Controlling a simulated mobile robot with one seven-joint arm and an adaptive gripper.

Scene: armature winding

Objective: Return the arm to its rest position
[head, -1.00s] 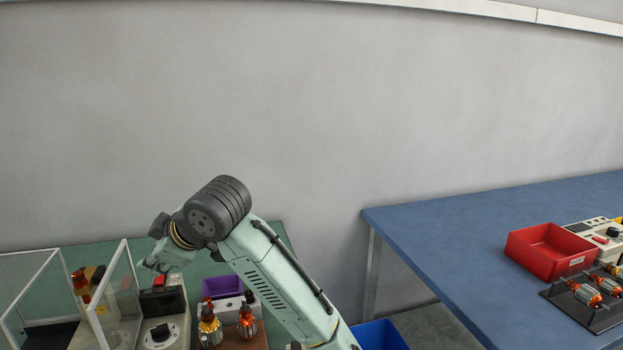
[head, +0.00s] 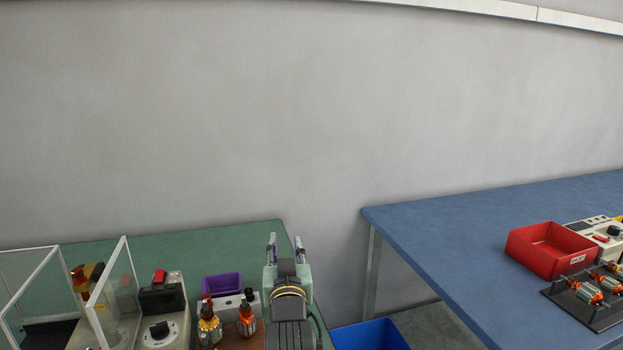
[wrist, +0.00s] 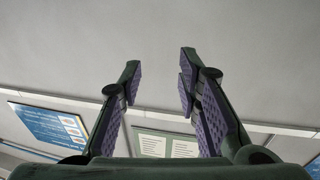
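My gripper (head: 285,242) stands near the right edge of the green table in the head view, fingers pointing up and away. In the wrist view my gripper (wrist: 160,85) is open, with a wide empty gap between its two padded fingers.
The green table (head: 190,240) holds clear guard panels, a machine with a dial (head: 160,325), a purple bin (head: 221,285) and two armatures (head: 246,320). A blue bin (head: 370,336) stands between the tables. The blue table (head: 440,230) holds a red bin (head: 550,249) and several armatures.

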